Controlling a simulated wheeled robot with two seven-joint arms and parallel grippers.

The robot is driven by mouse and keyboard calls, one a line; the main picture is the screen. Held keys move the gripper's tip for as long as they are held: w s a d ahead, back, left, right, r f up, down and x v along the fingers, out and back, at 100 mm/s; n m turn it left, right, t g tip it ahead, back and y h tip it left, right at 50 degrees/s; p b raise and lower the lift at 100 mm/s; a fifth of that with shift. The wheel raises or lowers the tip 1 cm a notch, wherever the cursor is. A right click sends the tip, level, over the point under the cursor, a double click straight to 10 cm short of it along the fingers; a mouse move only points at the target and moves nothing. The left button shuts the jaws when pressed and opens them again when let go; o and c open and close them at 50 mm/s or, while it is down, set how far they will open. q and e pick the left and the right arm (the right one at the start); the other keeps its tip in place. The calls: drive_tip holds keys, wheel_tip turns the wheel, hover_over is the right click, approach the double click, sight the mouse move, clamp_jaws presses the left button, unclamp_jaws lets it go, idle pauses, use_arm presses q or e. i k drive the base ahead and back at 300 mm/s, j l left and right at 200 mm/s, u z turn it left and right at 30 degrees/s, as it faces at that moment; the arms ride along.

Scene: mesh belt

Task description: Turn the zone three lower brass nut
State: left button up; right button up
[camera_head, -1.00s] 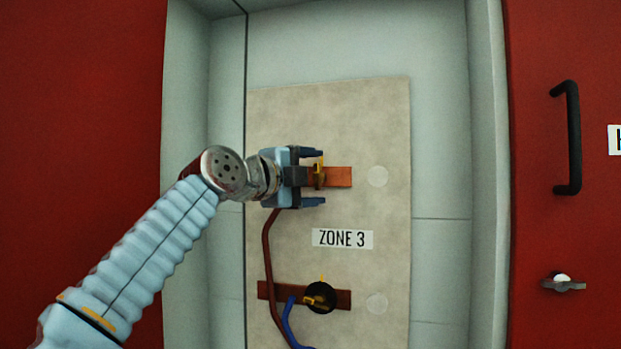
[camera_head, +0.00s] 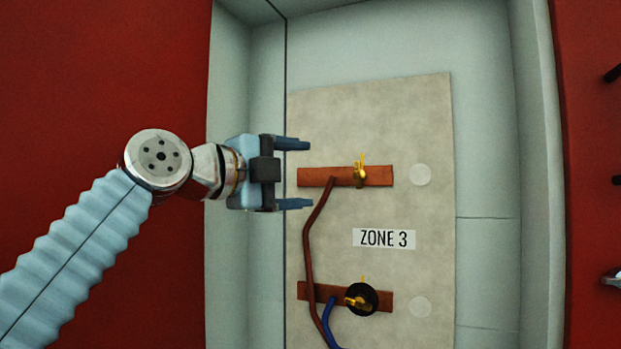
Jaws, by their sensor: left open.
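The lower brass nut (camera_head: 357,301) sits on a round black disc (camera_head: 368,291) on the lower copper bar (camera_head: 386,302), below the ZONE 3 label (camera_head: 384,239). The upper brass nut (camera_head: 360,176) is on the upper copper bar (camera_head: 318,177), above the label. My left gripper (camera_head: 294,174) is open and empty, at the height of the upper bar and to the left of the upper nut. It is up and to the left of the lower nut, apart from it. My right gripper is not in view.
The bars are mounted on a beige panel (camera_head: 436,130) inside a grey recess between red walls. A brown cable (camera_head: 309,250) runs from the upper bar down across the lower one. A blue cable (camera_head: 328,325) hangs at the lower bar.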

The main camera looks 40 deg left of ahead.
sight(360, 301)
drive_tip(key=k+j, duration=0.1)
drive_tip(key=k, duration=0.4)
drive_tip(key=k+j, duration=0.15)
drive_tip(key=k, duration=0.35)
